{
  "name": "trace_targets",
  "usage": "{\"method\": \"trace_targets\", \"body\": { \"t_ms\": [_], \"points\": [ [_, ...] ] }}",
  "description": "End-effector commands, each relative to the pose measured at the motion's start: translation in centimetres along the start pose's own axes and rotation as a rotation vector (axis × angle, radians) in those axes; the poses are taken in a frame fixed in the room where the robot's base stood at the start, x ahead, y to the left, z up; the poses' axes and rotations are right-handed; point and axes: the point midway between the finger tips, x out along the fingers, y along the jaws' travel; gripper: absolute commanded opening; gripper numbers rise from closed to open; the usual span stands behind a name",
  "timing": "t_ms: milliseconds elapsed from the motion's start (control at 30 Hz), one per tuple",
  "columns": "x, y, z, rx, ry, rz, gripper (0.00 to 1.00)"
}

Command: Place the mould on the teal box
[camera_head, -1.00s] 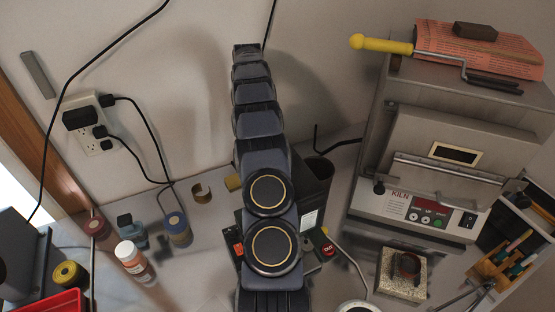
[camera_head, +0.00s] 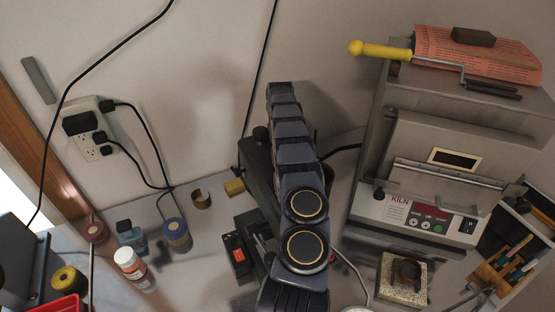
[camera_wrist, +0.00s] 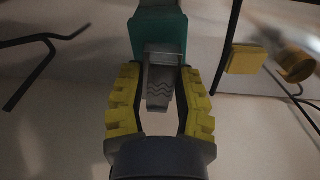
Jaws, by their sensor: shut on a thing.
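My gripper (camera_wrist: 161,74) has yellow ridged fingers and is shut on the mould (camera_wrist: 160,90), a grey piece with a wavy pattern on its face. The mould stands out between the fingertips in the wrist view. The teal box (camera_wrist: 171,32) is just beyond the mould at the top of that view, partly covered by it; I cannot tell whether they touch.
A yellow block (camera_wrist: 245,60) and a brass cuff (camera_wrist: 293,64) lie right of the teal box. A kiln (camera_head: 440,170) stands right of my arm in the head view, with a speckled block (camera_head: 392,288) before it. Bottles (camera_head: 130,262) and jars stand left.

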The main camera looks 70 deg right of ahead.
Motion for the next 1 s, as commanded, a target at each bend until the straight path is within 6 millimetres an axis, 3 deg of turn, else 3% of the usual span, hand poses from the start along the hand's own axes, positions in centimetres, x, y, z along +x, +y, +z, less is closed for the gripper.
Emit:
{"method": "trace_targets", "body": {
  "t_ms": [100, 433, 467, 500, 867, 1000],
  "points": [
    [1.5, 0.0, 0.0, 0.002, 0.0, -0.002, 0.0],
    [1.6, 0.0, 0.0, 0.001, 0.002, -0.001, 0.0],
    [1.7, 0.0, 0.0, 0.002, 0.002, -0.001, 0.37],
    [1.7, 0.1, 0.0, 0.002, 0.002, 0.0, 0.54],
    [1.6, 0.1, 0.0, 0.002, 0.002, -0.001, 0.54],
    [0.1, 0.0, -0.1, 0.0, 0.002, 0.002, 0.54]
  ]
}}
